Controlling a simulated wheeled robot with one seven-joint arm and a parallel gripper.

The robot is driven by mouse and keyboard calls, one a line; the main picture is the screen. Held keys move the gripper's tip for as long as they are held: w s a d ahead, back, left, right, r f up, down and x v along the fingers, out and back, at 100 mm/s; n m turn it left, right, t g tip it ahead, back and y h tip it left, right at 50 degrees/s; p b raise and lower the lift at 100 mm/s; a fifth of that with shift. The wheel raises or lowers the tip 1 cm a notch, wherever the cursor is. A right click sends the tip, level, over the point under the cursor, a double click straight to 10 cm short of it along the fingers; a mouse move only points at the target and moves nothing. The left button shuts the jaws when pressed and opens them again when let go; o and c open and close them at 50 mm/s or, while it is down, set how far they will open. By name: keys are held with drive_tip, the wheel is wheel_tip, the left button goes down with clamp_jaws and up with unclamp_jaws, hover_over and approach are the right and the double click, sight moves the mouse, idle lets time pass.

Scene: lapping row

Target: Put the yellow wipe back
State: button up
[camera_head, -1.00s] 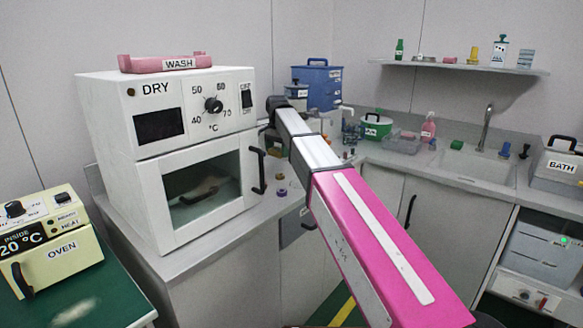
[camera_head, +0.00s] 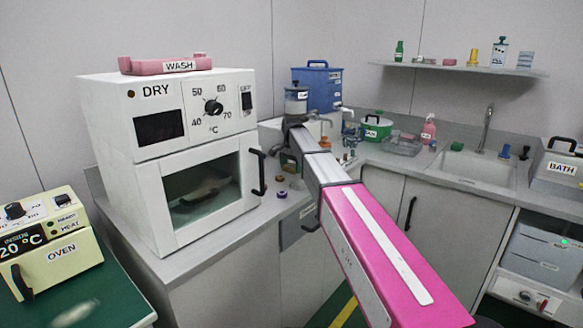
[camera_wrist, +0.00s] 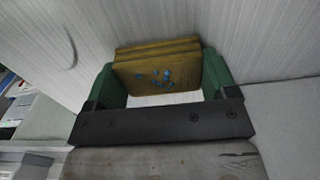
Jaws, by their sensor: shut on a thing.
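The yellow wipe (camera_wrist: 158,72) shows in the wrist view as a dull yellow, folded, layered pad with blue spots on its face. My gripper (camera_wrist: 160,82) has green fingers on either side of it and is shut on it. The pad is close to a pale ribbed wall in that view. I cannot tell whether it touches the wall or a surface beneath. In the head view my arm reaches to the back counter, and the gripper and the wipe cannot be made out there.
A white dryer (camera_head: 203,190) stands left of my arm, with a pink WASH tray (camera_head: 165,65) on top. A blue box (camera_head: 318,88), a green pot (camera_head: 376,128) and a clear tub (camera_head: 402,144) stand along the back. A sink (camera_head: 475,168) lies right, under a wall shelf (camera_head: 450,68).

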sight(292, 166)
drive_tip(key=o, duration=0.8)
drive_tip(key=shift+f, duration=0.1)
drive_tip(key=shift+c, duration=0.2)
wheel_tip(292, 166, up, 12)
